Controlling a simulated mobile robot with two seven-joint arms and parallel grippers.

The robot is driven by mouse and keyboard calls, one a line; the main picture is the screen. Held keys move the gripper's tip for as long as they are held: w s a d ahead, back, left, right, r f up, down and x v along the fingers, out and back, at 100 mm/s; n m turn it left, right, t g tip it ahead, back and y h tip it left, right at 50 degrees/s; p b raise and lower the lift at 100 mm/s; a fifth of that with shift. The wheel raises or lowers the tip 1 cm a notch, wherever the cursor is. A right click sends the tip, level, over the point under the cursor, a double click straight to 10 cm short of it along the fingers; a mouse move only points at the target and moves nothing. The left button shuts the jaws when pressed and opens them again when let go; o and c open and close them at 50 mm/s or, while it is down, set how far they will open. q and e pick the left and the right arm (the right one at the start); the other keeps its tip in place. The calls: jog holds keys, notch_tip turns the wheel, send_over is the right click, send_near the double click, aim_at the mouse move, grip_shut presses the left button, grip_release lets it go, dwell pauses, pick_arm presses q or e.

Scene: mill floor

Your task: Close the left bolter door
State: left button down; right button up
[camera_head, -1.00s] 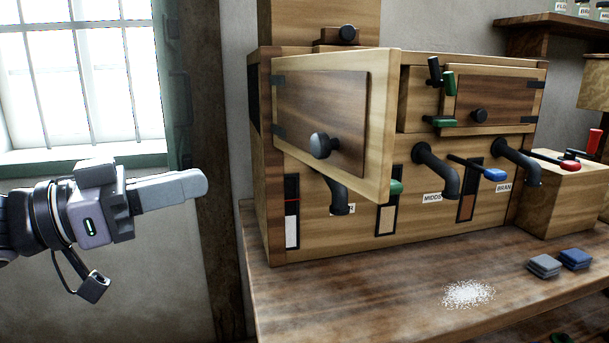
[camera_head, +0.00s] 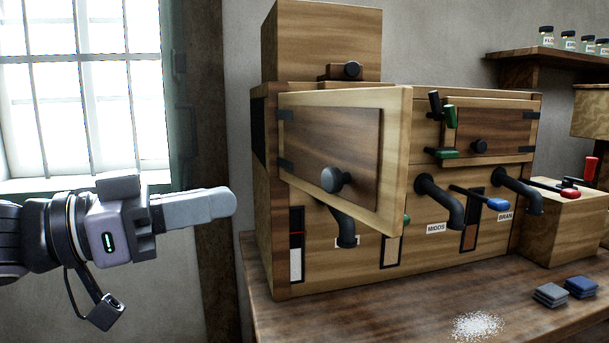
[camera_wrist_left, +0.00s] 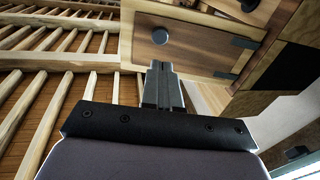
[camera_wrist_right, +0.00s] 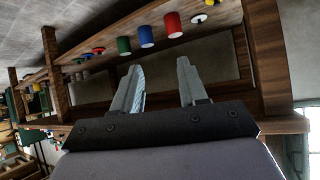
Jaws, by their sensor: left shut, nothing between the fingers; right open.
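The left bolter door (camera_head: 392,150) is a pale-framed wooden panel with a dark round knob (camera_head: 335,180), hinged at its left edge on the bolter cabinet (camera_head: 262,190). It stands ajar, its right edge swung out from the cabinet front. My left gripper (camera_head: 232,203) is shut and empty, left of the door and apart from it in the head view. In the left wrist view the shut fingers (camera_wrist_left: 162,68) point toward the door (camera_wrist_left: 195,50) and its knob (camera_wrist_left: 160,36). My right gripper (camera_wrist_right: 160,80) is open and empty, seen only in its own wrist view, away from the door.
The right bolter door (camera_head: 490,125) looks shut. Dark spouts (camera_head: 440,200) and green handles (camera_head: 446,154) stick out of the cabinet front. On the bench (camera_head: 400,312) lie white powder (camera_head: 477,325) and folded cloths (camera_head: 580,287). A window (camera_head: 85,90) is at left.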

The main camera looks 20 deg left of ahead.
aim_at(327, 182)
pick_arm(q)
jog(key=shift+p+x, duration=5.8)
jog(key=shift+p, duration=0.35)
jog(key=shift+f, duration=0.1)
jog(key=shift+w, duration=0.1)
